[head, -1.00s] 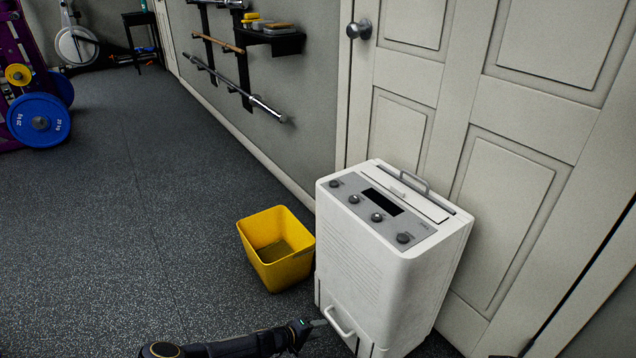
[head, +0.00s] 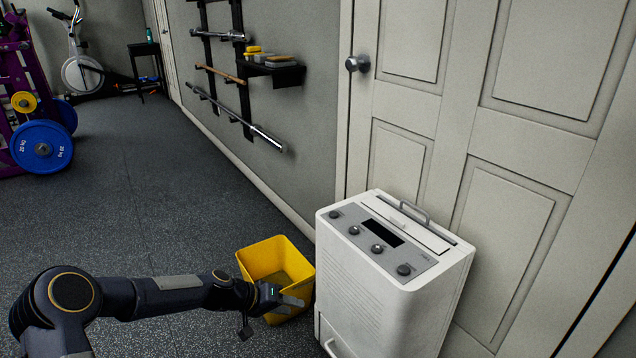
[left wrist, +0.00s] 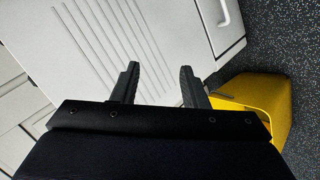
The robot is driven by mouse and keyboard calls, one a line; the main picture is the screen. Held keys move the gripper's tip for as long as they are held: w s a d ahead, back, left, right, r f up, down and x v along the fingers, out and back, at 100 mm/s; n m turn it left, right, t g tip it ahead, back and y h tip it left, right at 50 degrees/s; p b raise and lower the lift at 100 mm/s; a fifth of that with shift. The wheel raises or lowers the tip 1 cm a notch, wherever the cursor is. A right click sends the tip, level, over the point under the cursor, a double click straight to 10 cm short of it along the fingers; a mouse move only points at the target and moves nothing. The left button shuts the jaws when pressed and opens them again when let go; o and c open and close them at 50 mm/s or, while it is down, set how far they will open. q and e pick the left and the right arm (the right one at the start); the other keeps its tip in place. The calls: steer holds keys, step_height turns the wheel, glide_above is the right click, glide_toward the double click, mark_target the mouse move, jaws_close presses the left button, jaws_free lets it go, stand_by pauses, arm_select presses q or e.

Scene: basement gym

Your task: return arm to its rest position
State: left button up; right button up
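My left arm (head: 165,296) reaches in from the lower left in the head view. Its gripper (head: 292,300) is in front of the yellow bin, close to the left side of the white dehumidifier (head: 365,285). In the left wrist view the two fingers of the gripper (left wrist: 160,90) are spread apart with nothing between them. The dehumidifier's ribbed white front (left wrist: 110,40) lies beyond the fingertips. My right gripper is not in view.
The yellow bin (head: 262,258) stands on the dark floor beside the dehumidifier; it also shows in the left wrist view (left wrist: 262,100). A white door (head: 400,100) is behind the dehumidifier. Barbells (head: 235,110) hang on the wall rack.

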arm_select(q)
steer(key=s+a+r+y, duration=0.2)
steer(key=s+a+r, duration=0.3)
steer(key=s+r, duration=0.4)
steer(key=s+a+r+y, duration=0.2)
steer(key=s+a+r, duration=0.3)
steer(key=s+r, duration=0.45)
steer(key=s+a+n+t+y, duration=0.2)
steer(key=s+a, duration=0.1)
steer(key=s, duration=1.5)
step_height(320, 180, up, 33)
steer(key=p, duration=3.4)
steer(key=shift+w, duration=0.4)
steer(key=shift+r, duration=0.1)
